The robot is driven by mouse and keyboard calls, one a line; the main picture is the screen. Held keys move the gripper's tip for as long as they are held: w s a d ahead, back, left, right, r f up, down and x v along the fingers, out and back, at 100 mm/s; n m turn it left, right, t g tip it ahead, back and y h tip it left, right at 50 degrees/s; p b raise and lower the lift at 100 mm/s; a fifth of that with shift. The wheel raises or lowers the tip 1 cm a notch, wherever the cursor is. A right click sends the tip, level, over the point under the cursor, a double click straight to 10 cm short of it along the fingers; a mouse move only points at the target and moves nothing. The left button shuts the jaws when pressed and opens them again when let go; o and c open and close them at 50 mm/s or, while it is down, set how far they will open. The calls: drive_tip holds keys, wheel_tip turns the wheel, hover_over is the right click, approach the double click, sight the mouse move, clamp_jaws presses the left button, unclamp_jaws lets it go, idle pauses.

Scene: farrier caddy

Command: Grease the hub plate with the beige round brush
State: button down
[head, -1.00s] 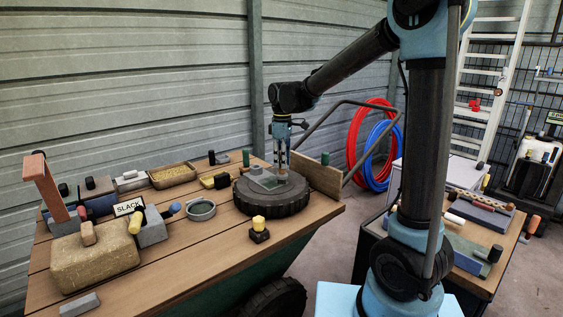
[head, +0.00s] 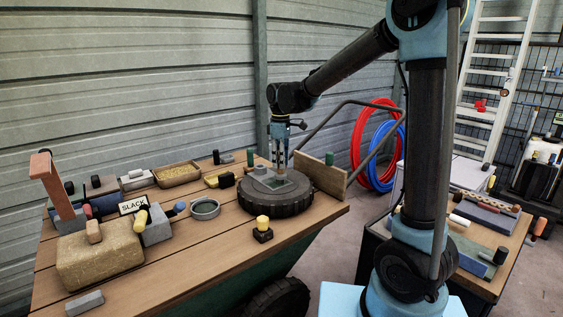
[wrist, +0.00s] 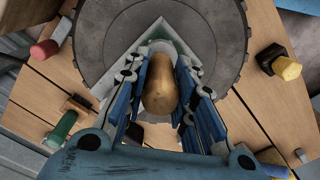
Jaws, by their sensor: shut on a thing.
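The hub plate (head: 291,181), a grey-green square plate, lies on top of a dark round tyre (head: 276,202) on the wooden bench. It also shows in the wrist view (wrist: 184,45), partly hidden. My gripper (head: 280,168) points down over the plate's back part. In the wrist view its blue-padded fingers are shut on a rounded tan-brown handle (wrist: 160,84), which looks like that of the beige round brush. The brush's lower end is hidden behind the handle, so I cannot tell whether it touches the plate.
A black block with a yellow top (head: 263,229) stands in front of the tyre. A round grey dish (head: 205,208) lies to its left. A wooden board (head: 318,176) stands upright behind the tyre on the right. A straw-coloured block (head: 100,262) and tools crowd the bench's left.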

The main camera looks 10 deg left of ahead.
sight(279, 151)
drive_tip(key=shift+a+r, duration=0.1)
drive_tip(key=shift+a, duration=1.05)
drive_tip(key=shift+d, duration=0.15)
drive_tip(key=shift+d, duration=0.85)
drive_tip(key=shift+r, duration=0.7)
drive_tip(key=shift+r, duration=2.45)
drive_tip(key=shift+a, duration=0.15)
